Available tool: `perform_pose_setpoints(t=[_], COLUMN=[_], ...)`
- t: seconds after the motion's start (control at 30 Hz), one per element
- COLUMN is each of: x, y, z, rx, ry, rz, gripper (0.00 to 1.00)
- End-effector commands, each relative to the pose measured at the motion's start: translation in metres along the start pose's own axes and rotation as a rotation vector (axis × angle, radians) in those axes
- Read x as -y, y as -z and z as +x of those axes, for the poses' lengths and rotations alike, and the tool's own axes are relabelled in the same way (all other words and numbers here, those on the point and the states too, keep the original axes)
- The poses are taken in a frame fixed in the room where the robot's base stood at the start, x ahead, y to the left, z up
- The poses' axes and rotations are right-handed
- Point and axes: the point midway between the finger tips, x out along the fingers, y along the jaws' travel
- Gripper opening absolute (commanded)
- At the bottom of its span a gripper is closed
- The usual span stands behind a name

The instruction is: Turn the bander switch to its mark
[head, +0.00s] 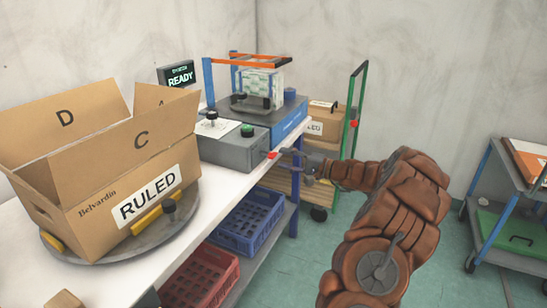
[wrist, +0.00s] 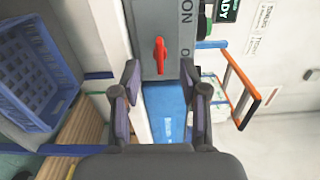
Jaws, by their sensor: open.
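The bander switch is a small red handle (head: 272,155) on the end face of a grey control box (head: 232,152) at the table's edge. In the wrist view the red handle (wrist: 160,54) stands upright in the picture, on the grey panel. Dark letters are partly visible beside it; I cannot make out a mark. My gripper (head: 291,158) is just right of the switch in the head view. In the wrist view my gripper (wrist: 158,76) is open and empty, with its fingertips either side of and slightly below the handle, apart from it.
A blue machine (head: 262,112) with an orange-topped frame stands behind the control box. An open cardboard box (head: 85,215) rests on a turntable (head: 190,220) at left. Blue (head: 252,222) and red (head: 205,278) crates sit below the table. The floor (head: 300,260) at right is mostly clear.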

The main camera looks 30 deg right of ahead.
Motion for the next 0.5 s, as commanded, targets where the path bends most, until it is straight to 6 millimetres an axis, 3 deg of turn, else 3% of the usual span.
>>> perform_pose_setpoints(t=[0.2,0.5], x=[-0.001,-0.001], y=[-0.001,0.000], z=[0.031,0.048], rx=[0.002,0.001], ry=[-0.002,-0.003], rz=[0.002,0.001], gripper=[0.44,0.44])
